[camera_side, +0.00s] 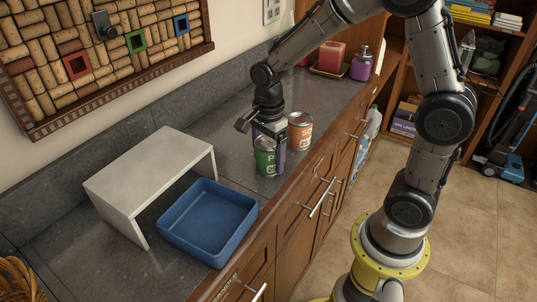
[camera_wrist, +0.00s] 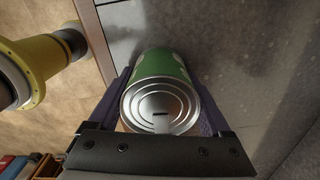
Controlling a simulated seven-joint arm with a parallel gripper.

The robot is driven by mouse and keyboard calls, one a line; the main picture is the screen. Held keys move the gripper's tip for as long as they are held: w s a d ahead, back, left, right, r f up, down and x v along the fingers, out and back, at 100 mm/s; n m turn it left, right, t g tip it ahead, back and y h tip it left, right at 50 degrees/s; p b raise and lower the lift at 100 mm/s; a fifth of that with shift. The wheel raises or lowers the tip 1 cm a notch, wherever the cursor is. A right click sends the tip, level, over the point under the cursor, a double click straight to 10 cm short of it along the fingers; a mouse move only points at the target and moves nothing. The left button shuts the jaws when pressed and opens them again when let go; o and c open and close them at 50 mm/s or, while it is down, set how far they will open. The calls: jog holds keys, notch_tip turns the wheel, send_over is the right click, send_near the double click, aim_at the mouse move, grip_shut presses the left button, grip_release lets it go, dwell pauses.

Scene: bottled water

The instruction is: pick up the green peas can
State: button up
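The green peas can (camera_side: 265,158) stands upright on the grey counter, close to its front edge. My gripper (camera_side: 272,150) points down over it, with one finger in front of its right side in the side view. In the wrist view the can's silver lid and green side (camera_wrist: 165,92) lie between the two purple finger pads of my gripper (camera_wrist: 162,112). The pads are very close to the can on both sides. I cannot tell whether they press on it. No lift off the counter is visible.
An orange-labelled can (camera_side: 300,131) stands just behind and right of the green can. A blue bin (camera_side: 208,222) and a white riser (camera_side: 140,178) are at the left. A red canister (camera_side: 331,57) and a purple jar (camera_side: 361,66) stand at the far end.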

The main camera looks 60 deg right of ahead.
jog(key=c, duration=0.9)
jog(key=shift+c, duration=0.2)
jog(key=shift+r, duration=0.1)
